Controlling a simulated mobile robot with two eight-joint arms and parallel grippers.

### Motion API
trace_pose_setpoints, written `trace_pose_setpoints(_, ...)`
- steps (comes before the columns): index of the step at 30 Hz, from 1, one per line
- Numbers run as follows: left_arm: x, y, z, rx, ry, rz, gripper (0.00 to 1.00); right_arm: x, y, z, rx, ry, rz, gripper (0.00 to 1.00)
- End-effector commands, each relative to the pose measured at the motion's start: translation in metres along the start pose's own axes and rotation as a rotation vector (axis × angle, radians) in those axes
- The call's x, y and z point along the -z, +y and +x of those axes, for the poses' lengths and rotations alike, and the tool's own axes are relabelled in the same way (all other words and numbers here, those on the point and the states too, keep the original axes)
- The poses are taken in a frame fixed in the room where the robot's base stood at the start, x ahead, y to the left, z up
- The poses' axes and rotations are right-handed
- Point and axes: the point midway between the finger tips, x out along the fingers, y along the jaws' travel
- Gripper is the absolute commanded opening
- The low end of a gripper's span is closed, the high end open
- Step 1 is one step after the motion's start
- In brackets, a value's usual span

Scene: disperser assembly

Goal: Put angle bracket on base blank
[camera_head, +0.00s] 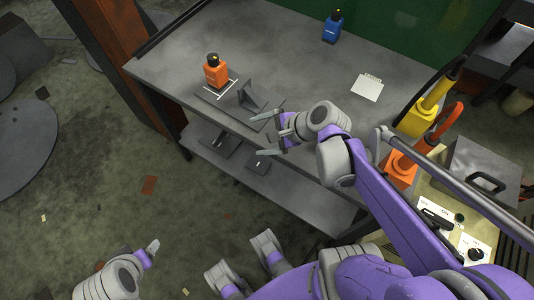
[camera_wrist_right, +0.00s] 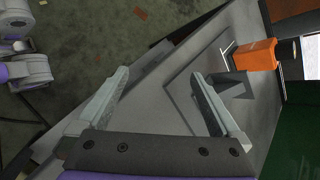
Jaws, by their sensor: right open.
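The angle bracket (camera_head: 248,96), a dark grey piece with a triangular side, stands upright on the base blank (camera_head: 264,118), a flat dark plate on the workbench. In the right wrist view the bracket (camera_wrist_right: 238,88) shows just beyond the right-hand finger, which partly covers it. My right gripper (camera_head: 266,135) is open and empty at the bench's front edge, to the right of and nearer than the bracket. I cannot tell whether a finger touches the bracket. My left gripper (camera_head: 153,246) is low at the bottom left, away from the bench; its opening is unclear.
A blue bottle (camera_head: 332,27) and a white card (camera_head: 367,88) are farther back on the workbench (camera_head: 290,60). Yellow (camera_head: 418,120) and orange (camera_head: 400,168) tools stand at right. Dark plates lie on the lower shelf.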

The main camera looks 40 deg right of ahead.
Motion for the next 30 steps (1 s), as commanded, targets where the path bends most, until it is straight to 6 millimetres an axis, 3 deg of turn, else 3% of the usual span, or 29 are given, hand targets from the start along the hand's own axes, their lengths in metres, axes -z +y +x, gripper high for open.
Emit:
trace_pose_setpoints(1, 0.000, 0.000, 0.000, 0.000, 0.000, 0.000, 0.73, -0.016, 0.027, 0.004, -0.084, 0.039, -0.257, 1.00)
trace_pose_setpoints(3, 0.000, 0.000, 0.000, 0.000, 0.000, 0.000, 0.73, -0.023, 0.055, 0.004, -0.189, 0.093, -0.627, 1.00)
trace_pose_setpoints(6, 0.000, 0.000, 0.000, 0.000, 0.000, 0.000, 0.73, -0.027, 0.083, -0.003, -0.320, 0.137, -1.115, 1.00)
trace_pose_setpoints(9, 0.000, 0.000, 0.000, 0.000, 0.000, 0.000, 0.73, -0.027, 0.096, -0.011, -0.418, 0.158, -1.493, 1.00)
trace_pose_setpoints(12, 0.000, 0.000, 0.000, 0.000, 0.000, 0.000, 0.73, -0.027, 0.101, -0.016, -0.478, 0.168, -1.731, 1.00)
trace_pose_setpoints(16, 0.000, 0.000, 0.000, 0.000, 0.000, 0.000, 0.73, -0.026, 0.101, -0.019, -0.509, 0.174, -1.847, 1.00)
trace_pose_setpoints(30, 0.000, 0.000, 0.000, 0.000, 0.000, 0.000, 0.73, -0.025, 0.101, -0.019, -0.510, 0.175, -1.846, 1.00)
